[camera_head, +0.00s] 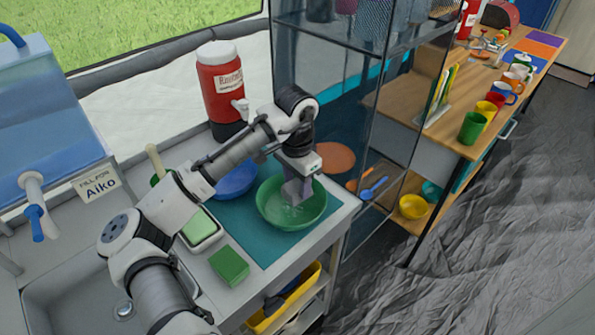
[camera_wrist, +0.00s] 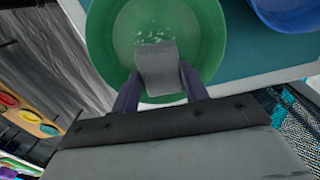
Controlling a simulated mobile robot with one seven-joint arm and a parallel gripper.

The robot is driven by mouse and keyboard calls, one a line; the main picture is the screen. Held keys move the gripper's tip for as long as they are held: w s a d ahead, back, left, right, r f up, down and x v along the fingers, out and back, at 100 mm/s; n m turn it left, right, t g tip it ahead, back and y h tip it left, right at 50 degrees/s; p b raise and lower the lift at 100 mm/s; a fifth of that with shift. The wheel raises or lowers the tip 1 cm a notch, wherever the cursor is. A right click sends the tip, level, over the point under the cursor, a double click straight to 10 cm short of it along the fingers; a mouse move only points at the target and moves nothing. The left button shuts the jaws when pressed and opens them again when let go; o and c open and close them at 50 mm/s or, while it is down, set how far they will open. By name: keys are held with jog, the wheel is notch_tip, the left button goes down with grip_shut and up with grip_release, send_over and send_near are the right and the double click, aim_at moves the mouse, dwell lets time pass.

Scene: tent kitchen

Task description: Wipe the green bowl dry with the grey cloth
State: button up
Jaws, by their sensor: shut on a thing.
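The green bowl (camera_head: 313,211) stands upright on a teal mat (camera_head: 243,222) at the counter's right end. White specks that look like water drops show on its inside floor; it also shows in the wrist view (camera_wrist: 105,35). My gripper (camera_head: 298,186) points down into the bowl. It is shut on the grey cloth, seen best in the wrist view (camera_wrist: 162,75), where the cloth sits between the two fingers (camera_wrist: 160,92). The cloth hangs over the inside of the bowl. Whether it touches the bowl's floor I cannot tell.
A blue bowl (camera_head: 237,181) stands just left of the green bowl. A green sponge (camera_head: 229,265) and a tray with a pale green block (camera_head: 200,228) lie nearer. A red-and-black dispenser (camera_head: 222,85) stands behind. A glass-sided rack (camera_head: 375,130) rises close on the right.

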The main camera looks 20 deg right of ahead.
notch_tip(320, 180, down, 3)
jog(key=shift+f+b, duration=0.1)
jog(key=shift+b, duration=1)
jog(key=shift+a+r, duration=0.15)
jog(key=shift+r, duration=0.05)
jog(key=a, duration=0.1)
jog(key=s+a+b, duration=0.1)
jog(key=a, duration=0.1)
jog(key=shift+s+f, duration=0.2)
jog(key=shift+s+a+f+b, duration=0.1)
jog(key=shift+s+a+b, duration=0.05)
jog(key=shift+a+b, duration=0.15)
jog(key=shift+w+d+r+p, duration=0.1)
jog(key=shift+w+d+p, duration=0.15)
jog(key=shift+d, duration=0.35)
jog(key=shift+w+d+r+p, duration=0.1)
jog(key=shift+w+d+p, duration=0.2)
jog(key=shift+d, duration=0.35)
jog(key=shift+w+d+r+p, duration=0.1)
jog(key=shift+w+d+p, duration=0.15)
jog(key=shift+d, duration=0.35)
notch_tip(320, 180, up, 5)
jog(key=p, duration=0.4)
jog(key=shift+w+d, duration=0.1)
jog(key=shift+d, duration=0.05)
jog(key=shift+r+p, duration=1.4)
jog(key=shift+p, duration=0.05)
